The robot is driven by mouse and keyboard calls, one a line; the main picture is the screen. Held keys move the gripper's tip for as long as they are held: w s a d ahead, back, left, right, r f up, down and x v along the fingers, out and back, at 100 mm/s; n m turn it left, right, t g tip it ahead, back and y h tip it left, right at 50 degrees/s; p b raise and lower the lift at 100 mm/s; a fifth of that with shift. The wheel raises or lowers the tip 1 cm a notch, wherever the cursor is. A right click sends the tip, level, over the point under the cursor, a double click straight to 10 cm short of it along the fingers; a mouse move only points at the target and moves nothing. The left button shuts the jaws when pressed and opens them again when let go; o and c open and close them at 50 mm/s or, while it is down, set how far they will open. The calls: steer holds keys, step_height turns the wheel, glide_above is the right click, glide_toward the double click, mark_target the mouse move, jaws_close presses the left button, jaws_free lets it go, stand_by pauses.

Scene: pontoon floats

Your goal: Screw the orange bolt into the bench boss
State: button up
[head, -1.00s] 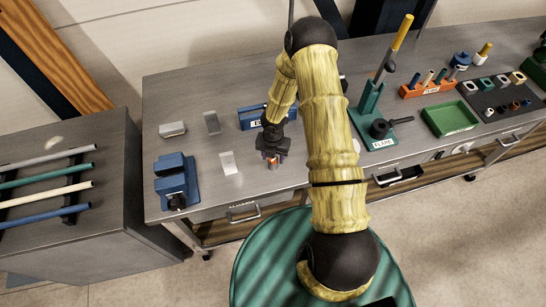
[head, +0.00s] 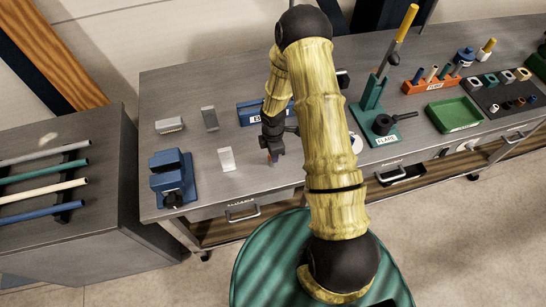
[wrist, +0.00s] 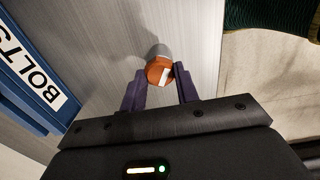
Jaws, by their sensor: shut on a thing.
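My gripper (head: 272,148) is over the front middle of the bench and points down. In the wrist view its two dark purple fingers (wrist: 160,72) are on either side of the orange bolt (wrist: 159,71), shut on its head. A pale mark shows on the head. A short grey cylinder (wrist: 159,50) shows just beyond the head; I cannot tell whether it is the boss or the bolt's shank. In the head view only a small bit of orange (head: 270,157) shows under the gripper. The thread and any contact with the boss are hidden.
A blue bin labelled BOLTS (wrist: 35,75) is close by in the wrist view. A blue vise (head: 172,178) and several grey blocks stand left on the bench (head: 215,190). A green stand (head: 373,110), an orange rack and a green tray (head: 453,115) are to the right.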

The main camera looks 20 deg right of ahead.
steer(key=shift+m, duration=0.3)
steer(key=m+b, duration=0.1)
steer(key=m, duration=0.1)
steer(key=shift+f+m, duration=0.1)
steer(key=shift+m, duration=0.2)
steer(key=m+b, duration=0.1)
steer(key=m, duration=0.8)
steer(key=shift+b, duration=0.4)
steer(key=m+b, duration=0.1)
steer(key=m, duration=0.4)
steer(key=o, duration=0.8)
